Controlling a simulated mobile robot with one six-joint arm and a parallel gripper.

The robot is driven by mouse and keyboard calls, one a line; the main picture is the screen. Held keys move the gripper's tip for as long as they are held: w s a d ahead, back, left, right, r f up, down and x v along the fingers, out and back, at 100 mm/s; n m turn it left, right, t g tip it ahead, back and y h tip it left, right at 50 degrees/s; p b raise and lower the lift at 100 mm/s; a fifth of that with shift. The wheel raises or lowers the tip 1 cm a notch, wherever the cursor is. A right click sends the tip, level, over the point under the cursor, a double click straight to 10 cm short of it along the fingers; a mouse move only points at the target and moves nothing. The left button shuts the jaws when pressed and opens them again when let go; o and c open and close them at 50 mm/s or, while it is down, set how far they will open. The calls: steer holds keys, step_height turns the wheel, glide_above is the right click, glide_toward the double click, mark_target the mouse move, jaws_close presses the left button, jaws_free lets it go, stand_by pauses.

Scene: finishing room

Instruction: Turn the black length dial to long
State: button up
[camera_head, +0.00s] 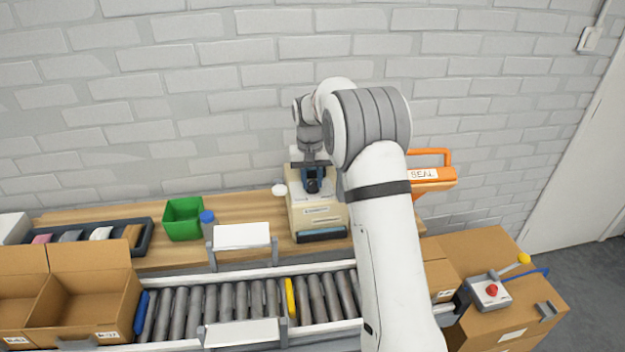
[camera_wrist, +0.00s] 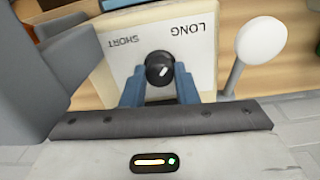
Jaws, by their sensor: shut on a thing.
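The black length dial (camera_wrist: 159,68) sits on the sloped cream face of a machine (camera_head: 318,217). In the wrist view the labels read upside down, SHORT at left and LONG (camera_wrist: 190,28) at right. The dial's short white mark is tilted, its upper end leaning to the LONG side; I cannot tell its exact setting. My gripper (camera_head: 313,183) has its blue fingers on either side of the dial, shut on it. In the head view the fingers hide part of the dial.
A white round knob on a stalk (camera_wrist: 262,42) stands close beside the machine's face. A green bin (camera_head: 183,220) and a blue-capped bottle (camera_head: 207,222) are to the left. An orange SEAL device (camera_head: 432,176) is at right. A roller conveyor (camera_head: 235,300) runs in front.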

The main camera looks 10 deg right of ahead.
mark_target(311, 182)
steer(key=shift+m, duration=0.4)
steer(key=o, duration=1)
steer(key=shift+r, duration=0.1)
step_height(311, 182, up, 7)
steer(key=shift+w+a+b, duration=0.1)
steer(key=shift+b, duration=0.35)
steer(key=shift+r, duration=0.3)
